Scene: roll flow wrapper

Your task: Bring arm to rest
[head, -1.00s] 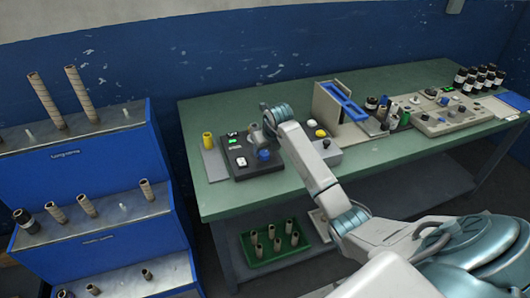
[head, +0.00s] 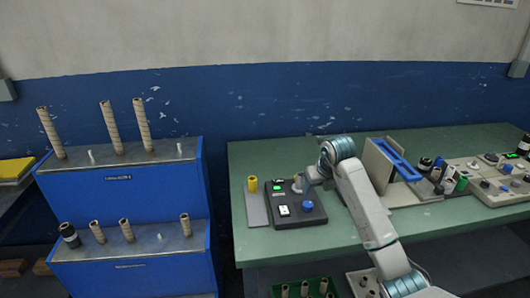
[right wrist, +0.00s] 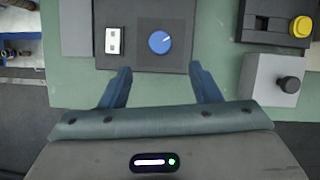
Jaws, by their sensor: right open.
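My right arm reaches in from the lower right in the head view, with its wrist above the green table (head: 380,233). My right gripper (right wrist: 160,82) shows in the right wrist view, its two blue fingers apart and nothing between them. Beyond the fingertips is a dark control box (right wrist: 180,55) with a blue knob (right wrist: 160,42) and a white switch (right wrist: 113,41). In the head view the same control box (head: 285,213) sits at the table's left part, and my right wrist hides some of it. My left gripper is not in view.
A blue stepped rack (head: 130,185) with several brown tubes stands left of the table. A yellow cylinder (head: 252,184) stands on a grey plate. A blue-framed stand (head: 385,160) and a control panel (head: 500,185) lie to the right. A green tray (head: 282,291) sits below.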

